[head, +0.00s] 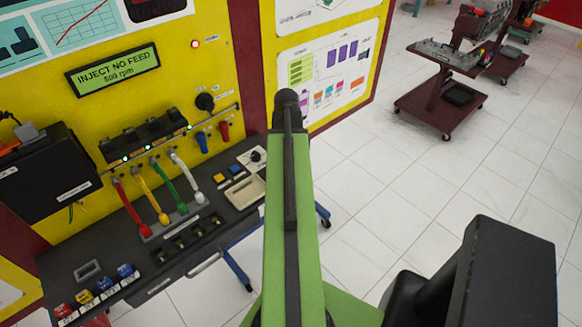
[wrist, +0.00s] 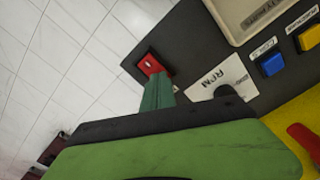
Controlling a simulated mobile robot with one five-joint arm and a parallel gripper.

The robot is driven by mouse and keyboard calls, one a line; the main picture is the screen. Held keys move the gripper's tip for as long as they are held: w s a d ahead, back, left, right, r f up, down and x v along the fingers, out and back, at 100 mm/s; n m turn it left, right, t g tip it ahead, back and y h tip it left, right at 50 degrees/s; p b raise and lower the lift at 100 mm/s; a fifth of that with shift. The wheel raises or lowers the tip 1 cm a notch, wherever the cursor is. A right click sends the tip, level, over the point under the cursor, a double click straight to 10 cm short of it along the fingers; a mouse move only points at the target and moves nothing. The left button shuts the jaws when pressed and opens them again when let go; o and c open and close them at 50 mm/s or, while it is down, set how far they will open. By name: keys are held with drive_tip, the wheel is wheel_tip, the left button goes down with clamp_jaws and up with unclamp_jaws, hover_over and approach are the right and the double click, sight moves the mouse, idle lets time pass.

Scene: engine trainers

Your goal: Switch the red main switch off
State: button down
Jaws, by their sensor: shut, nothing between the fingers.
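The red main switch (wrist: 150,65) shows in the wrist view as a red rocker with a small white mark, in a dark frame near the edge of the dark panel (wrist: 190,50). My gripper (wrist: 158,84) is shut and empty. Its green fingertip is right beside the switch and overlaps its lower edge in the picture; I cannot tell if they touch. Which way the rocker is tipped is too small to tell. In the head view my green arm covers the switch and the gripper; the panel (head: 130,270) shows to its left.
Near the switch are an RPM knob (wrist: 224,93), a blue button (wrist: 271,64) and a yellow button (wrist: 309,38). The display (head: 113,70) reads "INJECT NO FEED 599 rpm". A red lamp (head: 195,43) glows on the yellow board. Tiled floor at right is open around a trolley (head: 440,105).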

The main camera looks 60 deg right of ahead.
drive_tip(key=shift+f, duration=0.1)
wheel_tip(320, 180, up, 7)
drive_tip(key=p, duration=0.7)
idle(0.5)
